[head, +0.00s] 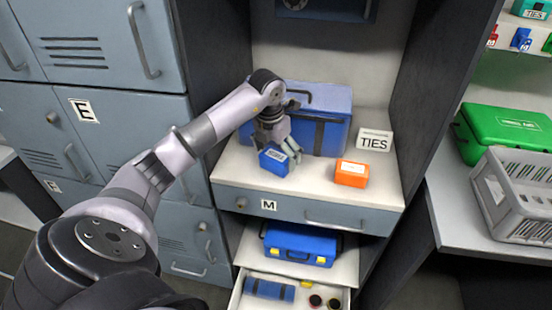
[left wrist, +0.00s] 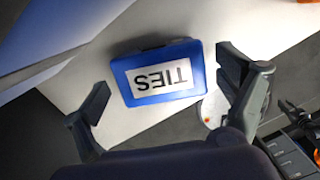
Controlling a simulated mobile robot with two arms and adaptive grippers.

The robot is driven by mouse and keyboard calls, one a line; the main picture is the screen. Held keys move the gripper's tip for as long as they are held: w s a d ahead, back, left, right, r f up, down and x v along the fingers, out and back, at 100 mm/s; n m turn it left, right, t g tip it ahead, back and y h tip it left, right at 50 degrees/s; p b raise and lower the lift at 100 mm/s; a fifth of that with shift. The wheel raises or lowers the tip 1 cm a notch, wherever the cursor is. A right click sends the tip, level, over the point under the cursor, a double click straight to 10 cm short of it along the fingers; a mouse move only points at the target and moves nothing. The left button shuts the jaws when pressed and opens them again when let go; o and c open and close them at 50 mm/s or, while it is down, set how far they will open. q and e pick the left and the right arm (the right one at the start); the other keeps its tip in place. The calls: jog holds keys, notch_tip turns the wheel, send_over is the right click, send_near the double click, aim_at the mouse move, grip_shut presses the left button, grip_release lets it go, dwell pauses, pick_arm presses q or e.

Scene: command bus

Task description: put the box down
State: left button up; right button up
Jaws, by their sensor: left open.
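A small blue box (head: 274,161) with a white label sits on the white shelf top (head: 225,170), near its front left. In the left wrist view the blue box (left wrist: 190,55) shows its TIES label upside down. My left gripper (head: 272,143) is just above and behind the box. In the left wrist view its fingers (left wrist: 162,72) are spread open on both sides of the box, with gaps visible. The box appears to rest on the shelf. My right gripper is out of view.
An orange box (head: 351,174) and a TIES sign (head: 375,141) stand to the right. A large blue case (head: 338,100) is behind. Below are a blue toolbox (head: 298,244) and an open drawer (head: 237,297). A grey crate (head: 515,195) stands on the right-hand counter.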

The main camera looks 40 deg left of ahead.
aim_at(272, 159)
pick_arm(q)
notch_tip(272, 159, up, 10)
jog(key=s+b, duration=0.1)
jog(key=shift+s+r, duration=0.2)
jog(key=shift+s, duration=0.05)
